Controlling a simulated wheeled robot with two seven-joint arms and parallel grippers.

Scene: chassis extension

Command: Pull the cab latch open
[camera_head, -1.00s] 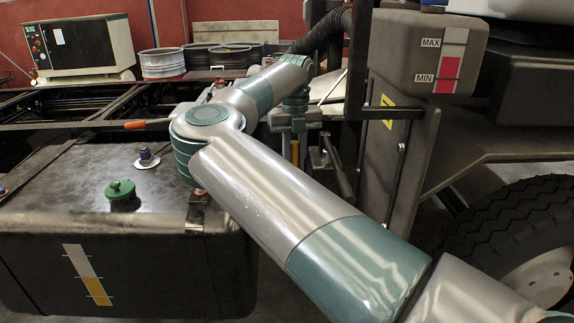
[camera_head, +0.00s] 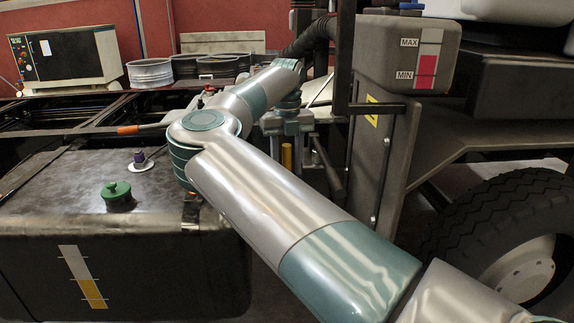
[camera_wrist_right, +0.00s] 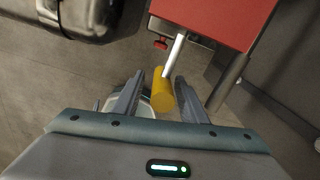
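The cab latch appears to be the yellow cylindrical handle (camera_wrist_right: 163,93) on a pale metal rod below a red panel in the right wrist view. My right gripper (camera_wrist_right: 158,78) is open, with one finger on each side of the yellow handle. Small gaps seem to show beside it, so I cannot confirm contact. In the head view my right gripper (camera_head: 287,125) points down at the end of my folded arm, and a yellow piece (camera_head: 286,157) shows just under it. My left gripper is not in view.
A black tank (camera_head: 120,225) with a green cap (camera_head: 116,191) stands at left. A dark lever (camera_head: 327,165) and a grey post (camera_head: 385,160) are close right of my gripper. A reservoir (camera_head: 405,50) and a tyre (camera_head: 500,240) lie farther right. A red panel (camera_wrist_right: 215,18) borders the latch.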

